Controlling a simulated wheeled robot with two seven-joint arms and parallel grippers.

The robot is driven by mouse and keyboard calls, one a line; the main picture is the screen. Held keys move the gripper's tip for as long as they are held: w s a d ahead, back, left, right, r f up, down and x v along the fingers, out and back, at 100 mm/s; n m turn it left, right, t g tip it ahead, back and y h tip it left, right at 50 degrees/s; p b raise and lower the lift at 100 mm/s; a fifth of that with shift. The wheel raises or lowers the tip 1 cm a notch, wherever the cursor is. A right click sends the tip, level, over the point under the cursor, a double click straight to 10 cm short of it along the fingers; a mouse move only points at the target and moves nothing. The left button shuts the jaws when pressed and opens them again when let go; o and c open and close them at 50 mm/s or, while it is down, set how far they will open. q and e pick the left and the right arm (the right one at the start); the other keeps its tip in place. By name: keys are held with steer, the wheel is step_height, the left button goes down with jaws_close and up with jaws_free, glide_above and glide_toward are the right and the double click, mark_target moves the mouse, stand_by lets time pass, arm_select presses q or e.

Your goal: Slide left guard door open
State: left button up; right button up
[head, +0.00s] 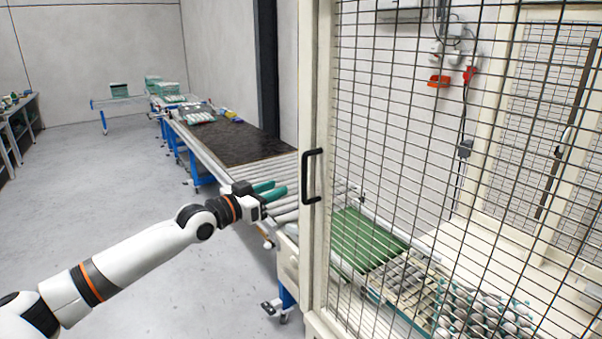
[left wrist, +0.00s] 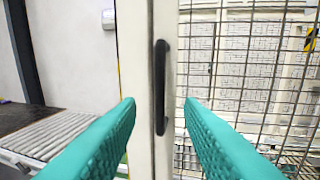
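The guard door (head: 316,130) is a cream frame with black wire mesh, at the right of the head view. Its black handle (head: 310,177) is upright on the frame's left post. My left gripper (head: 279,190) has green fingers and is just left of the handle in the head view. In the left wrist view the handle (left wrist: 160,87) stands ahead, between the two open, empty fingers (left wrist: 160,105), and does not look touched. How far the fingertips are from the handle is hard to tell. My right gripper is not in view.
A roller conveyor (head: 285,165) runs back from the door post, past a dark belt section (head: 228,142). Behind the mesh are a green belt (head: 362,238) and trays with eggs (head: 485,315). Grey floor (head: 120,185) is clear at the left.

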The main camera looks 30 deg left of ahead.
arm_select(q)
steer(key=p, duration=0.2)
glide_above(304, 197)
steer(key=shift+w+a, duration=0.15)
steer(key=shift+w, duration=0.25)
jaws_close()
